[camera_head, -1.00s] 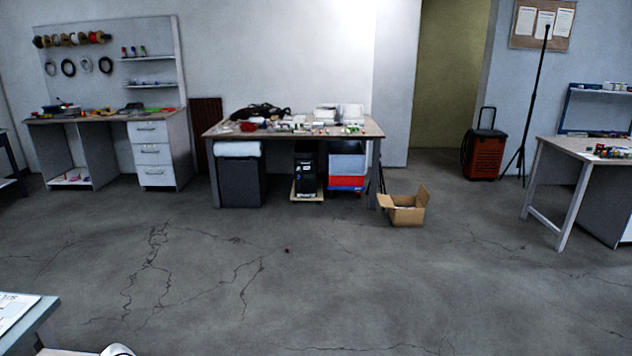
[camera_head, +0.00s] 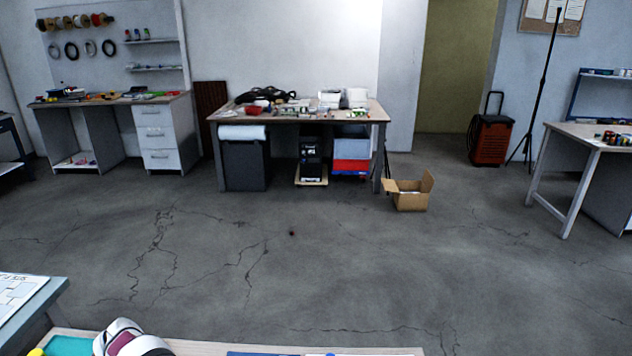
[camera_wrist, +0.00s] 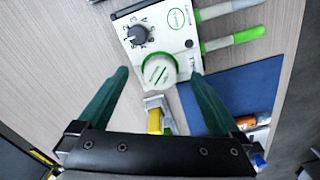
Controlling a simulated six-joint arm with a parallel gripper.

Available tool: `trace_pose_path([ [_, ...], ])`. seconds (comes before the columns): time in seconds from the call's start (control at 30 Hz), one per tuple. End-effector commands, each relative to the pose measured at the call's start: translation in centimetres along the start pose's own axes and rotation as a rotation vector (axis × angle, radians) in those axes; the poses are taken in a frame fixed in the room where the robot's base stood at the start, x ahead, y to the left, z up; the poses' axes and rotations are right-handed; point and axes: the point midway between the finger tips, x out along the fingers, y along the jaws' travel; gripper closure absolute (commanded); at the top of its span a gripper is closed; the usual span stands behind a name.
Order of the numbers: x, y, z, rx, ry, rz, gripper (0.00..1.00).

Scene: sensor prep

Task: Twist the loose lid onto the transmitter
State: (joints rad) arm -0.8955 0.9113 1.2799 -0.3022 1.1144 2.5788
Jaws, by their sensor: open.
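In the wrist view the transmitter (camera_wrist: 182,22) is a white box with a dark dial (camera_wrist: 138,35) and a round green-edged label. A round white lid with a green rim and green marks (camera_wrist: 157,72) sits at its lower edge. I cannot tell whether it is seated or tilted there. My gripper (camera_wrist: 160,75) is open, with its dark green fingers on either side of the lid and their tips near it. No contact shows. The head view shows neither the transmitter nor the lid.
Green-and-grey probes (camera_wrist: 235,38) lie right of the transmitter. A blue mat (camera_wrist: 255,88) is at right, with small bottles near its lower end. A yellow-and-grey item (camera_wrist: 155,118) lies between the fingers. Bare wood tabletop (camera_wrist: 55,75) is at left.

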Motion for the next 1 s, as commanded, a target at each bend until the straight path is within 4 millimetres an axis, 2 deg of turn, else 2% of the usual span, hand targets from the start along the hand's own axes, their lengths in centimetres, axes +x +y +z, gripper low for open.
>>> trace_pose_path([
  [0.23, -0.9, 0.0, 0.1, -0.001, -0.002, -0.001, 0.0],
  [0.8, -6.2, 0.0, 0.1, 0.0, -0.002, -0.001, 0.0],
  [1.0, -6.4, 0.0, 0.0, 0.0, -0.001, 0.0, 0.0],
])
